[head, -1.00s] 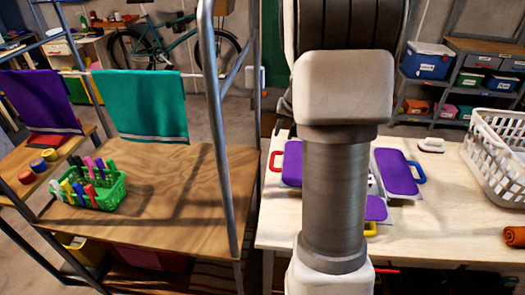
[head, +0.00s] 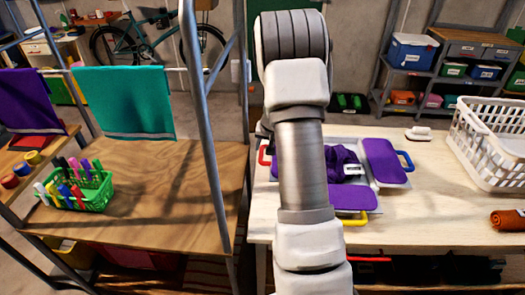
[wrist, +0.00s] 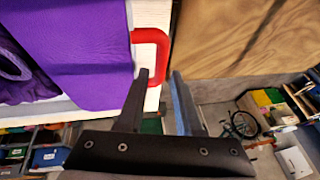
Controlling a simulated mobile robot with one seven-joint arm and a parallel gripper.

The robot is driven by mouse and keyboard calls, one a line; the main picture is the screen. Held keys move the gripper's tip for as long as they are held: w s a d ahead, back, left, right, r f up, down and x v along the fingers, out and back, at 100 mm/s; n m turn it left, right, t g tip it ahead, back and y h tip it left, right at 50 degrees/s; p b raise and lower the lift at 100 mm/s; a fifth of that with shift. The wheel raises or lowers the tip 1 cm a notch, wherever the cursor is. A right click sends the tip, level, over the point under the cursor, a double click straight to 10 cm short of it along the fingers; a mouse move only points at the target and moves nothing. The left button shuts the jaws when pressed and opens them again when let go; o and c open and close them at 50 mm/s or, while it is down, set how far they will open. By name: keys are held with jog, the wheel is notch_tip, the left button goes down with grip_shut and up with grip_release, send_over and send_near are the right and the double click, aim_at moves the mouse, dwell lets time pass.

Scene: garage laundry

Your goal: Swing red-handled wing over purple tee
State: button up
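The folding board lies on the pale table. Its blue-handled wing (head: 384,160) is at the right and its yellow-handled wing (head: 350,197) at the front. The purple tee (head: 343,160) lies bunched in the middle, partly behind my arm. The red handle (head: 264,156) pokes out left of my arm, which hides most of its wing. In the wrist view, the red handle (wrist: 163,48) joins the purple wing pad (wrist: 90,50). My gripper (wrist: 160,72) is open, its fingers apart and apparently on either side of the handle's outer bar; contact cannot be told. Darker purple cloth shows at the left edge.
A white basket (head: 495,140) and a rolled orange cloth (head: 507,220) are on the table's right, with a white brush (head: 418,133) behind. A metal-framed wooden bench (head: 150,190) stands left, holding a green pen crate (head: 85,190).

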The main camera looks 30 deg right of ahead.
jog(key=shift+x, duration=1.4)
grip_shut()
dwell(0.5)
